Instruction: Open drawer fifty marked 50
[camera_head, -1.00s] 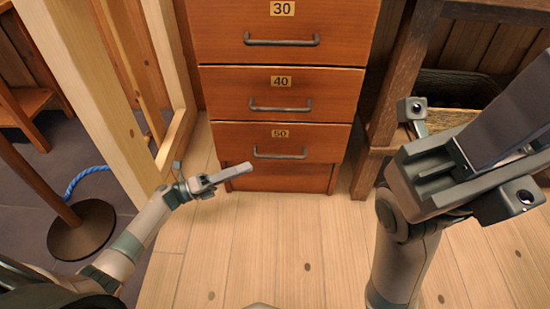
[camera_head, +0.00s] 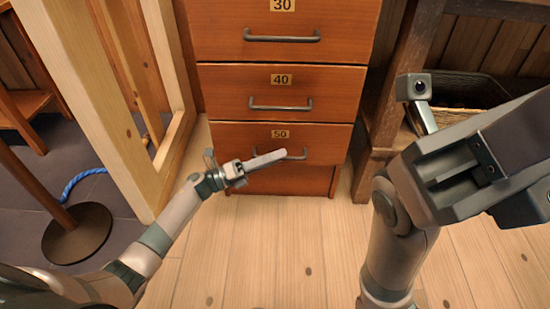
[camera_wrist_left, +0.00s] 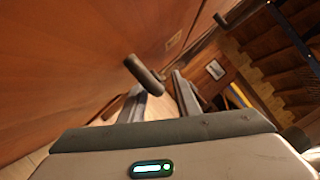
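In the left wrist view my left gripper's fingers (camera_wrist_left: 168,98) are apart. A dark handle bar (camera_wrist_left: 144,75) shows at the gap between them; I cannot tell if they touch it. My right arm fills the right side of the head view; its gripper (camera_head: 475,160) is seen too close to judge its fingers.
Drawers marked 40 (camera_head: 232,92) and 30 (camera_head: 230,30) are above, both closed. A pale wooden frame (camera_head: 85,95) stands at the left, with a round dark stand base (camera_head: 78,235) beside it. A wooden bench (camera_head: 395,90) is at the right. The plank floor (camera_head: 240,250) in front is clear.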

